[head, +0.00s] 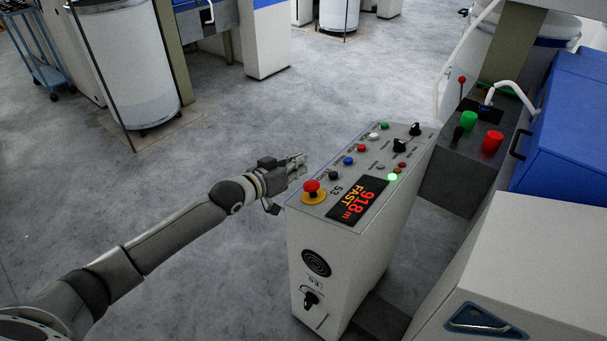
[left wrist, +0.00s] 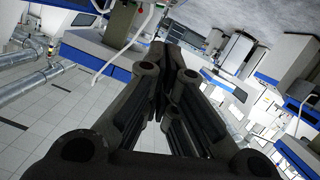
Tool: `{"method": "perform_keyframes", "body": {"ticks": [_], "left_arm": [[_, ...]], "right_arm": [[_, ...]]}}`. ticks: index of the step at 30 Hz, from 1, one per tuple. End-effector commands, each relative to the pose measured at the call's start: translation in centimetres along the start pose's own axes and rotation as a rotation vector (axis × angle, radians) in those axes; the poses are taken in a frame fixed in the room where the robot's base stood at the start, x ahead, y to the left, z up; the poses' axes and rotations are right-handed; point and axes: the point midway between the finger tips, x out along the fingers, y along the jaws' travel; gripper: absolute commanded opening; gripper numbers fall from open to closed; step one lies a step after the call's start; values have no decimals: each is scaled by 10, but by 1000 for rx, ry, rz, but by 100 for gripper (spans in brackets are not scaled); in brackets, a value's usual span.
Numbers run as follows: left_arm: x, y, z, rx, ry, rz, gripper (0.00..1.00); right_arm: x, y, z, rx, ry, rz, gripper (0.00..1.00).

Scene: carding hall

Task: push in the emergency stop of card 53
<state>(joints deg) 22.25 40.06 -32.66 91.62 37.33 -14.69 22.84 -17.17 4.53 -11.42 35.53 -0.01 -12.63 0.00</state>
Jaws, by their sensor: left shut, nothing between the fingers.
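The control pedestal of card 53 (head: 345,262) stands right of centre in the head view, with "53" on its top and front. Its emergency stop (head: 311,187), a red mushroom button on a yellow base, sits at the near left corner of the sloped top. My left gripper (head: 299,160) is at the left edge of the panel, just beyond the emergency stop in the picture and apart from it. In the left wrist view its fingers (left wrist: 163,75) are closed together with nothing between them. The emergency stop does not show there. My right gripper is not in view.
The panel also has a lit display (head: 357,200), a glowing green lamp (head: 393,177) and several buttons and knobs. A second dark panel (head: 475,150) with green and red buttons stands behind right. A blue-and-white machine (head: 565,130) fills the right. Open floor (head: 130,190) lies left.

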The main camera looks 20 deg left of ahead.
Motion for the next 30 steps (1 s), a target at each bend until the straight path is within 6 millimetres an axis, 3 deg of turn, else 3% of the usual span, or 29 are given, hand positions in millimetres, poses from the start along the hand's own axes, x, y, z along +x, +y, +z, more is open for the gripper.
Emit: {"method": "perform_keyframes", "body": {"ticks": [2,6,12,22,30], "left_arm": [[12,1,-3,0,2,0,0],[16,1,22,-1,-4,0,0],[19,0,37,0,-1,0,0],[20,0,39,1,0,0,0],[25,0,61,-1,-1,0,0]], "right_arm": [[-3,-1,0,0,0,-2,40],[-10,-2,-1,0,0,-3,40],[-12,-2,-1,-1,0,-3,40],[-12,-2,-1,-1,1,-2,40],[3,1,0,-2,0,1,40]]}}
